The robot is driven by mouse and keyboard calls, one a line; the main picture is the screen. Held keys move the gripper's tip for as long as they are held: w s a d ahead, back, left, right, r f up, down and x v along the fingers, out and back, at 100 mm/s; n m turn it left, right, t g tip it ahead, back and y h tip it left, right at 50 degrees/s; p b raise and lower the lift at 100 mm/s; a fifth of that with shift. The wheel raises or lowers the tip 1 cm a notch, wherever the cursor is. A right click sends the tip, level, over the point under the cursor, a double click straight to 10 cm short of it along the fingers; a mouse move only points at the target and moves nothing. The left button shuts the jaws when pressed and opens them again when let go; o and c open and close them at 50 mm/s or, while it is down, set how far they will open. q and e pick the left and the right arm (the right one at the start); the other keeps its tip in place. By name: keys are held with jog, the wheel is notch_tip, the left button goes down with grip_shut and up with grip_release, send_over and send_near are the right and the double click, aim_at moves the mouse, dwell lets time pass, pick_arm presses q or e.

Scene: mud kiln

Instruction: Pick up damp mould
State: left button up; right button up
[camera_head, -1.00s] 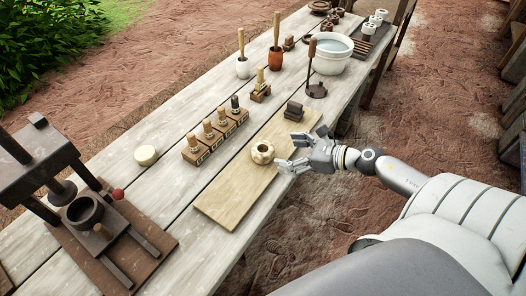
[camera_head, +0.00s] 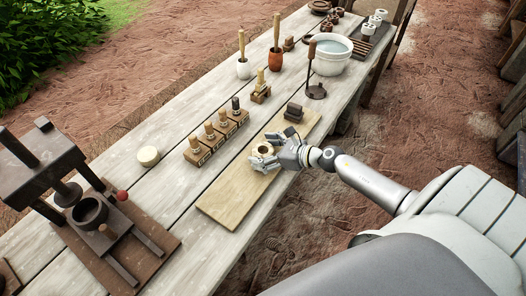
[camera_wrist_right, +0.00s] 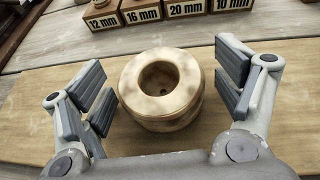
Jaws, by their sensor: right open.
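The damp mould (camera_wrist_right: 161,88) is a pale tan, blotchy ring with a round hole, resting on a light wooden board (camera_wrist_right: 35,130). In the head view the mould (camera_head: 264,151) is partly hidden by my right gripper (camera_head: 266,150). In the right wrist view my right gripper (camera_wrist_right: 163,95) is open, with one finger on each side of the mould. A gap shows between the mould and each finger. My left gripper is not in view.
A wooden block row (camera_head: 216,137) with size labels stands behind the board. A dark block (camera_head: 293,112) sits at the board's far end. A press (camera_head: 90,212) stands at left, a white water bowl (camera_head: 331,56) at the far right. The board's near end is clear.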

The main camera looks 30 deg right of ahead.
jog(key=c, duration=1.1)
jog(key=shift+c, duration=0.7)
jog(key=shift+r, duration=0.1)
